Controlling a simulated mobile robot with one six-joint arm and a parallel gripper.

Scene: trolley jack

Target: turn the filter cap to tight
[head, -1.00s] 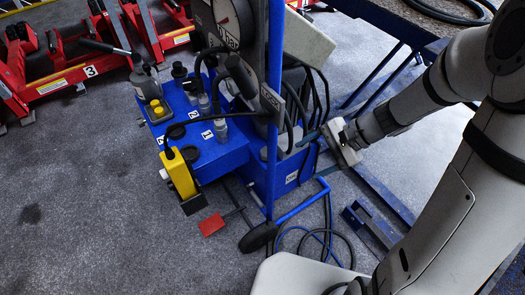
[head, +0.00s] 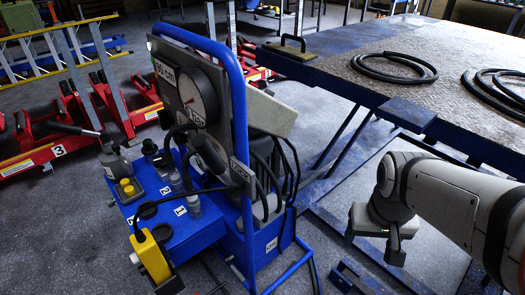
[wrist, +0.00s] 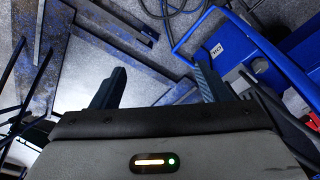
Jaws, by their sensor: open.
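The blue hydraulic unit (head: 185,222) stands left of centre in the head view. Several dark caps and fittings stand on its top, among them a black cap (head: 149,147) near the back. I cannot tell for sure which one is the filter cap, nor whether it is tight. My gripper (head: 396,250) is to the right of the unit, well apart from it. In the wrist view my gripper (wrist: 158,85) has its two fingers spread with nothing between them. The wrist view shows only a lower blue part of the unit (wrist: 240,45), labelled OIL.
A worktable (head: 450,65) with coiled hoses stands behind my arm. Red jacks (head: 50,145) stand at the left. Blue steel legs and rails surround my gripper.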

